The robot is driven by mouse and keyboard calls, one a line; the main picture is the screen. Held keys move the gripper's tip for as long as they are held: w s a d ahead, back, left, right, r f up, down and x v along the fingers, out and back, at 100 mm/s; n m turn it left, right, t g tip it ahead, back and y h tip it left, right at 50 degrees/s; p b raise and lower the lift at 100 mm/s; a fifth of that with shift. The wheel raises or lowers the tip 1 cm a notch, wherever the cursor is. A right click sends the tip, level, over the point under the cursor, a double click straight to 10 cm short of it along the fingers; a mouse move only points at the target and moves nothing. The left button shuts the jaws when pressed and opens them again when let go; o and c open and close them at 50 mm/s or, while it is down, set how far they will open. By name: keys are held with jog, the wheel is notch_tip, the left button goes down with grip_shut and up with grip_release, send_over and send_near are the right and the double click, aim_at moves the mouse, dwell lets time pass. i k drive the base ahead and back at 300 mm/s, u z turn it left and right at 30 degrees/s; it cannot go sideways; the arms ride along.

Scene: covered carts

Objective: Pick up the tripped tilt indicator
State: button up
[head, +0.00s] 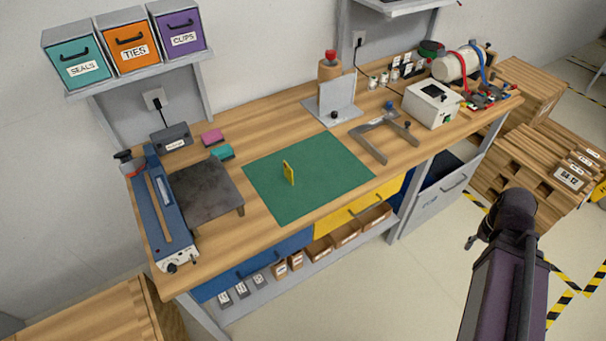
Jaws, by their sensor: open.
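A small, thin yellow piece (289,173) stands upright on the green mat (330,190), left of the mat's middle. It is the only thing on the mat and looks like the tilt indicator. Its markings are too small to read, so I cannot tell whether it is tripped. Part of my arm shows at the lower right, out over the floor in front of the bench and well apart from the yellow piece. My gripper is not in view.
The wooden bench (258,125) holds a blue sealer (158,210) and dark plate (205,190) at left. A grey frame (375,150) and white box (432,105) stand right. The mat is otherwise clear.

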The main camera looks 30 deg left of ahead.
aim_at(289, 173)
jog(key=z, duration=0.1)
jog(key=k, duration=1.25)
jog(key=u, duration=1.55)
jog(key=i, duration=0.95)
jog(key=z, duration=0.1)
